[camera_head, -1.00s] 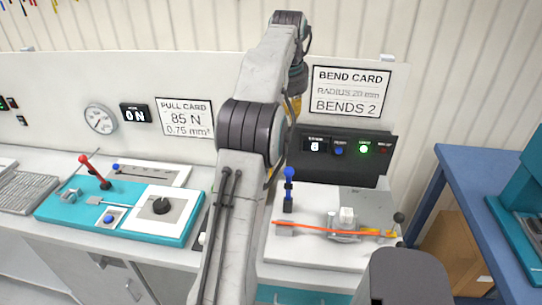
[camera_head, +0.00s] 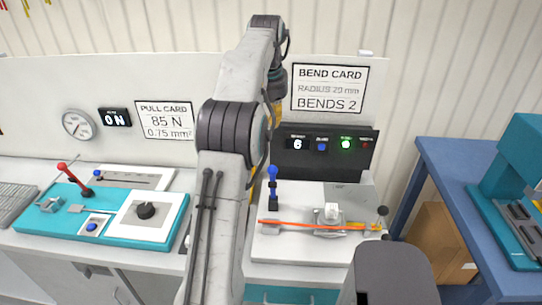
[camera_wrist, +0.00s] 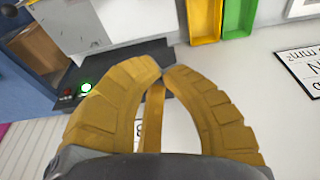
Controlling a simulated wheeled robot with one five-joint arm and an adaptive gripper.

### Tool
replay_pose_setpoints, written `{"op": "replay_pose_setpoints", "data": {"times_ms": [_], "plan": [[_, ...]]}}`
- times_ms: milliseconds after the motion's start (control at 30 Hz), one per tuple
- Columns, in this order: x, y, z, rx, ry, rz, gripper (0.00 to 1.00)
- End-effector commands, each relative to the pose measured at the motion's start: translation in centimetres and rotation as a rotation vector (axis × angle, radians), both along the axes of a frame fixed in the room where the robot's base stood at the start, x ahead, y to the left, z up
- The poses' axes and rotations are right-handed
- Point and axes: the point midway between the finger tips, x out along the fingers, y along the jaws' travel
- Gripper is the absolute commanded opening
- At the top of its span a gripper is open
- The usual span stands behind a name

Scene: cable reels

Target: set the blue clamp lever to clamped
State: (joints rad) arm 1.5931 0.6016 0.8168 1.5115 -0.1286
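The blue clamp lever (camera_head: 272,185) stands upright on its dark base at the left of the white bending plate (camera_head: 285,248) in the head view. An orange cable (camera_head: 300,224) lies across the plate, past a small white block (camera_head: 332,211). My gripper's yellow fingers (camera_wrist: 163,73) show in the wrist view with tips together and nothing visible held. In the head view my gripper is mostly hidden behind my arm; a bit of yellow shows above and behind the lever, apart from it. The lever is out of sight in the wrist view.
A dark control panel (camera_head: 325,153) with a lit green light stands behind the plate. A teal pull tester (camera_head: 110,215) with a red lever (camera_head: 75,178) is to the left. A blue table (camera_head: 455,190) is at the right. Yellow (camera_wrist: 203,22) and green bins (camera_wrist: 238,18) show in the wrist view.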

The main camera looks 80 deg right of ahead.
Motion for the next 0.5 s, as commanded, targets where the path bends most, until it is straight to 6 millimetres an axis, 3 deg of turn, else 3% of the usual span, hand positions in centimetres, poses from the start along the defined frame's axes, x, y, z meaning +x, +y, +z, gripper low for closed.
{"op": "replay_pose_setpoints", "data": {"times_ms": [500], "plan": [[0.1,-1.6,-7.4,0.007,0.000,0.000,0.00]]}}
